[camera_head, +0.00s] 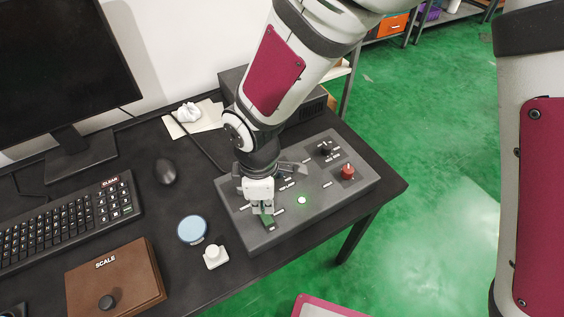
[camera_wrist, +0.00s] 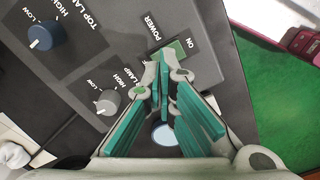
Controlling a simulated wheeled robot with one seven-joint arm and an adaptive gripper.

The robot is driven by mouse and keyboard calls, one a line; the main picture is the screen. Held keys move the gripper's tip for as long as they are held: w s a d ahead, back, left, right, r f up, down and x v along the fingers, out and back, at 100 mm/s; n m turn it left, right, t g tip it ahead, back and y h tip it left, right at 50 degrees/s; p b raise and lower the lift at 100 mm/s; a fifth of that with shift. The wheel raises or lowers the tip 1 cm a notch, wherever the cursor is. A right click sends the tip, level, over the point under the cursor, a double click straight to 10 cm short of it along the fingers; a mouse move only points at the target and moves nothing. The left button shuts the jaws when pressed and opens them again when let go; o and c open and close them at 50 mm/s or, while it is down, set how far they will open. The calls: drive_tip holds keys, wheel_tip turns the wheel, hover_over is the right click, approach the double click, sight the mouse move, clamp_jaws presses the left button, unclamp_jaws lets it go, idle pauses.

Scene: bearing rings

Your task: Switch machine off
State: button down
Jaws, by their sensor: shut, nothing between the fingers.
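The machine is a dark grey control panel (camera_head: 325,187) at the right end of the table. Its green power switch (camera_wrist: 174,50), labelled POWER and ON, is just beyond my fingertips in the wrist view. The switch also shows in the head view (camera_head: 268,220), near the panel's front left edge. My gripper (camera_head: 261,210) points down over this part of the panel; its teal-padded fingers (camera_wrist: 168,74) are shut and empty, with tips close to the switch. I cannot tell whether they touch it. A green light (camera_head: 301,200) on the panel is lit.
A red button (camera_head: 347,172) and a black knob (camera_head: 326,149) stand on the panel's right. A blue knob (camera_wrist: 46,37) and a grey knob (camera_wrist: 107,102) are near my fingers. A blue disc (camera_head: 192,230), white piece (camera_head: 215,257) and brown scale (camera_head: 115,279) lie left of the panel.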

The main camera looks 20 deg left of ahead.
sight(264, 214)
drive_tip(key=shift+f+b, duration=0.85)
drive_tip(key=shift+f, duration=0.3)
idle(0.8)
drive_tip(key=shift+r, duration=0.1)
drive_tip(key=shift+r+p, duration=2.7)
drive_tip(key=shift+r, duration=0.8)
drive_tip(key=w+d+r+m+t+p, duration=0.1)
drive_tip(key=w+d+r+m, duration=0.1)
drive_tip(key=d+r+m, duration=0.5)
drive_tip(key=w+d+r+m+t+p, duration=0.1)
drive_tip(key=w+d+r+m, duration=0.15)
drive_tip(key=d+r, duration=0.85)
drive_tip(key=s+d+r+m+t, duration=0.1)
drive_tip(key=s+d+r+m, duration=0.4)
drive_tip(key=d, duration=0.3)
drive_tip(key=s+d+r+m+t+p, duration=0.1)
drive_tip(key=s+d+r+m, duration=0.3)
drive_tip(key=s+d+m, duration=0.3)
drive_tip(key=shift+s+d+r, duration=0.35)
drive_tip(key=shift+s+d, duration=0.2)
drive_tip(key=shift+d, duration=0.2)
